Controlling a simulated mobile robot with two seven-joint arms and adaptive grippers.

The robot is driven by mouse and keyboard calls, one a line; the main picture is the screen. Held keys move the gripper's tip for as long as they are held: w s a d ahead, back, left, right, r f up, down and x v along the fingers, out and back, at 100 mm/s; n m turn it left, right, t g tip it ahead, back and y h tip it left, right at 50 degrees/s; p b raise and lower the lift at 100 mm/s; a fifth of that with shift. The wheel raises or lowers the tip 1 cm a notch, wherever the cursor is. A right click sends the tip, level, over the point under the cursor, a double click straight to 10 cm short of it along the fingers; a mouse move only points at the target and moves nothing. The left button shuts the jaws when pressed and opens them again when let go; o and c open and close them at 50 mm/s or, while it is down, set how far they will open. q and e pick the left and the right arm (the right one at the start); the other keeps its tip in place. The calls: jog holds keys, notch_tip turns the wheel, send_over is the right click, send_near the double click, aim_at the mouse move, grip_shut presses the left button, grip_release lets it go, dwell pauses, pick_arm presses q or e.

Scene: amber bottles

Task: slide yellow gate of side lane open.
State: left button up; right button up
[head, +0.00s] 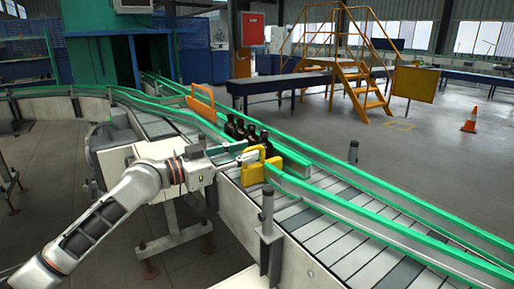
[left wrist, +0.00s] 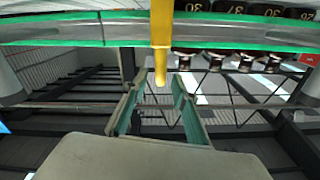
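The yellow gate (head: 256,172) stands at the side lane, just in front of several dark amber bottles (head: 240,129). My left gripper (head: 246,157) reaches in from the left, close beside the gate's upper part. In the left wrist view, a yellow bar (left wrist: 162,40) of the gate hangs down, its tip between the fingertips of my left gripper (left wrist: 160,80). The fingers are apart, with a visible gap on both sides of the bar. Contact cannot be told. My right gripper is in neither view.
Green guide rails (head: 330,180) run along the conveyor. An orange gate (head: 201,103) stands farther up the line. A grey post (head: 267,210) rises at the near edge. The slatted belt (head: 345,235) right of the yellow gate is empty. Yellow stairs (head: 365,90) stand far behind.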

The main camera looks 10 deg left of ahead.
pick_arm(q)
jog(key=shift+x, duration=2.1)
jog(key=shift+c, duration=0.4)
grip_shut()
jog(key=v, duration=0.6)
jog(key=shift+a, duration=0.2)
jog(key=shift+o, duration=0.4)
grip_release()
jog(key=shift+s+a, duration=0.1)
jog(key=shift+a, duration=0.05)
jog(key=v, duration=1.2)
